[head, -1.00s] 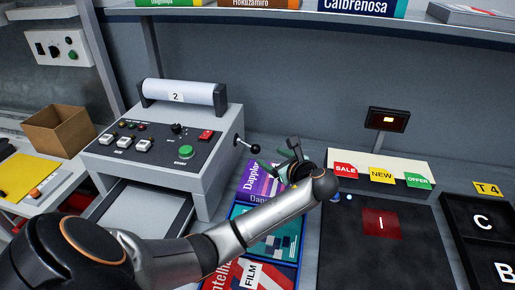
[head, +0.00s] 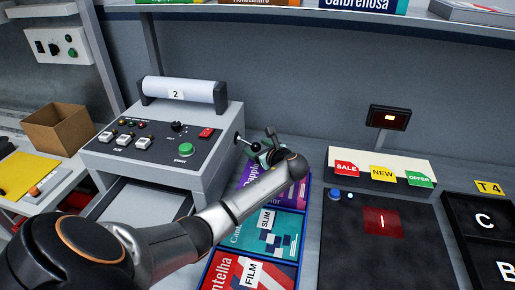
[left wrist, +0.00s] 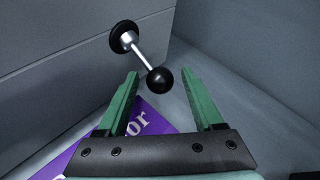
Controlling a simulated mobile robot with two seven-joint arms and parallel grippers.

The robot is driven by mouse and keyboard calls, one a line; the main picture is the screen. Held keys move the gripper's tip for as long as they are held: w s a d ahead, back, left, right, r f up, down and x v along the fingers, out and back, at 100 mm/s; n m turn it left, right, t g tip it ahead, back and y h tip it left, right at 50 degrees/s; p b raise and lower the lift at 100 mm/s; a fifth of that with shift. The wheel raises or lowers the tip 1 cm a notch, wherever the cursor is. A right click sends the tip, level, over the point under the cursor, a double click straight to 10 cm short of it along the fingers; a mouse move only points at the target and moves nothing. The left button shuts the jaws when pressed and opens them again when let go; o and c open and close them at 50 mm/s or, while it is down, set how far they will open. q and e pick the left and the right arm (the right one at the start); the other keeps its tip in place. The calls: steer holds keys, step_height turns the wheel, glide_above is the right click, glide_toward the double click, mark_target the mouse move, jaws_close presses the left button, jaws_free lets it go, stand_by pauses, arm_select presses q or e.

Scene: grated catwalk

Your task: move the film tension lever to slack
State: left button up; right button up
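The film tension lever (left wrist: 143,56) is a metal rod with a black ball knob (left wrist: 160,80), coming out of a round black mount on the machine's grey side wall. In the head view its mount and rod (head: 240,138) show at the machine's right side, and my gripper partly covers the knob end. My left gripper (left wrist: 160,73) has green fingers and is open. In the left wrist view the knob appears between the two fingertips with gaps on both sides; how deep it sits between them I cannot tell. My right gripper is not in view.
The grey machine (head: 210,160) carries a roll marked 2 and a button panel. A blue tray of books (head: 262,232) lies under my left arm. A dark pad (head: 385,245) and a label stand (head: 383,167) are to the right. Open counter shows behind the gripper.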

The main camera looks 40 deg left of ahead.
arm_select(q)
jaws_close()
stand_by(0.3)
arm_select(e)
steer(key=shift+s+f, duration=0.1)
